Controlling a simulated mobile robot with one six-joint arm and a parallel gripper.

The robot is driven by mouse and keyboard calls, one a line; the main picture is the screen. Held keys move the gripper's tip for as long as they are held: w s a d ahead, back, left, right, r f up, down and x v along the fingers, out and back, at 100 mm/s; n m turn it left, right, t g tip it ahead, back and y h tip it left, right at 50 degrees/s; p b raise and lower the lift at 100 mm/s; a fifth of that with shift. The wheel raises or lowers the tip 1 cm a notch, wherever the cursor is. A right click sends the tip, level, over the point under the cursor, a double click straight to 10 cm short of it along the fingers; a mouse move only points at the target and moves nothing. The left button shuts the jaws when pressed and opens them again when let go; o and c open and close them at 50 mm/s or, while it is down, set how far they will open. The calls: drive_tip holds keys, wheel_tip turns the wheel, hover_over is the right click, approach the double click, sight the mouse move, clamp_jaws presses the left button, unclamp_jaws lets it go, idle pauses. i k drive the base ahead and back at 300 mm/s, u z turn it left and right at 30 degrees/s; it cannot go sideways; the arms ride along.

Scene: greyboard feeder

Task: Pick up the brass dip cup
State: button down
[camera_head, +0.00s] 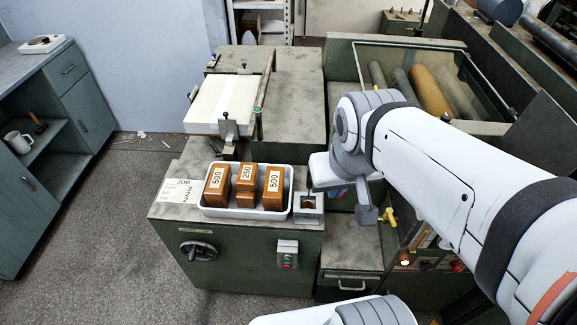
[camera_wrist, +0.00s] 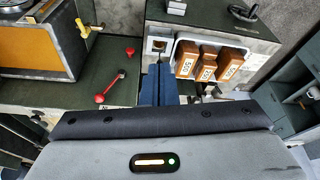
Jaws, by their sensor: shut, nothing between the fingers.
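A small grey square block (camera_head: 308,217) stands at the front right corner of the green machine top, right of the white tray. A small brownish round thing (camera_head: 308,203) sits in its opening, perhaps the brass dip cup; it is too small to be sure. The block also shows in the wrist view (camera_wrist: 149,51), with the brownish spot (camera_wrist: 158,46) inside. My gripper (camera_wrist: 158,68) has its dark blue fingers together and empty. In the wrist view the fingertips appear just below the block, and I see no contact. In the head view my wrist hides part of the area behind the block.
The white tray (camera_head: 243,213) beside the block holds wooden blocks marked 500, 250 and 500. A paper card (camera_head: 178,190) lies left of it. A white pad of sheets (camera_head: 208,104) sits behind. Yellow (camera_head: 390,216) and red handles (camera_wrist: 130,51) stick up nearby.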

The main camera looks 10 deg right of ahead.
sight(305, 204)
drive_tip(key=z, duration=1.8)
drive_tip(key=k, duration=1)
drive_tip(key=u, duration=0.75)
drive_tip(key=i, duration=1)
drive_tip(key=u, duration=0.05)
